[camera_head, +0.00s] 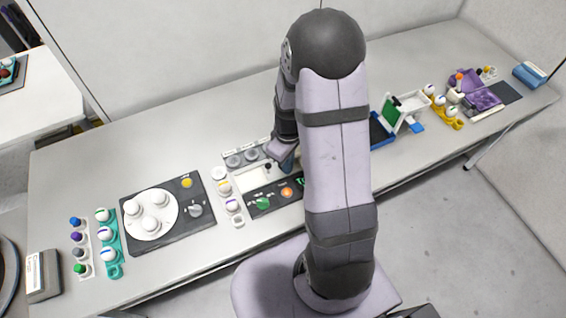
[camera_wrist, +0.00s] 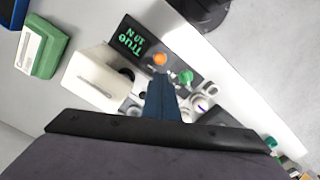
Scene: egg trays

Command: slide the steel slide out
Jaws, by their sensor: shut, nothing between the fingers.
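My gripper (camera_head: 288,162) is shut and empty, its blue fingers pointing down over the device in the middle of the table. In the wrist view the closed fingers (camera_wrist: 161,92) reach toward that device. The device has a cream block (camera_wrist: 95,78) with a black round knob (camera_wrist: 127,74) at its side, and a black panel (camera_wrist: 128,38) with green lettering. In the head view the cream part (camera_head: 247,180) lies left of my gripper. I cannot pick out a steel slide for certain; my arm and fingers hide part of the device.
An orange button (camera_wrist: 160,59) and a green knob (camera_wrist: 186,77) sit on the panel close to my fingers. A black plate with a white disc (camera_head: 150,218) lies to the left. A green-and-white box (camera_wrist: 42,46) stands beyond the cream block.

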